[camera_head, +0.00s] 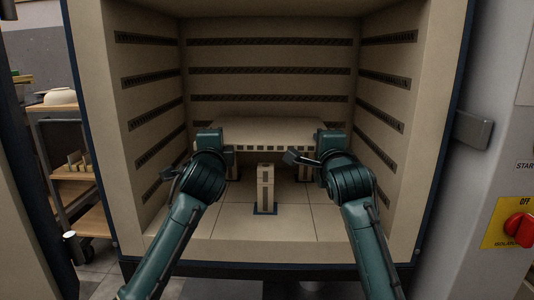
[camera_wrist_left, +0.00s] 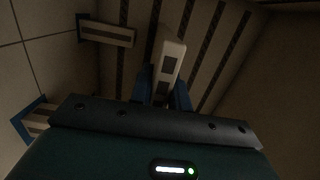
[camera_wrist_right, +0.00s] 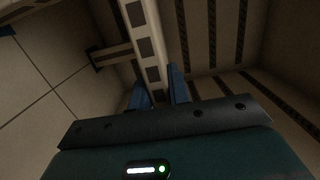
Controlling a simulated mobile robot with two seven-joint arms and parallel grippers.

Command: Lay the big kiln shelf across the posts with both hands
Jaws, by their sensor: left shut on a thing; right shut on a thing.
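The big kiln shelf (camera_head: 268,131) is a pale slab with a slotted front edge, held level inside the kiln toward the back. My left gripper (camera_head: 218,143) is shut on its left end; the blue fingers (camera_wrist_left: 165,92) grip the shelf edge (camera_wrist_left: 173,60) in the left wrist view. My right gripper (camera_head: 321,145) is shut on its right end, also seen in the right wrist view (camera_wrist_right: 156,90). A front post (camera_head: 265,186) stands upright on the kiln floor before the shelf. Back posts (camera_head: 234,165) (camera_head: 304,170) show partly below the shelf. Whether the shelf touches them cannot be told.
The kiln's side walls (camera_head: 150,120) and slotted back wall (camera_head: 270,60) enclose the space closely around both arms. The tiled floor (camera_head: 230,220) is clear around the front post. A shelf cart (camera_head: 75,115) stands outside left; a red switch (camera_head: 518,229) is outside right.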

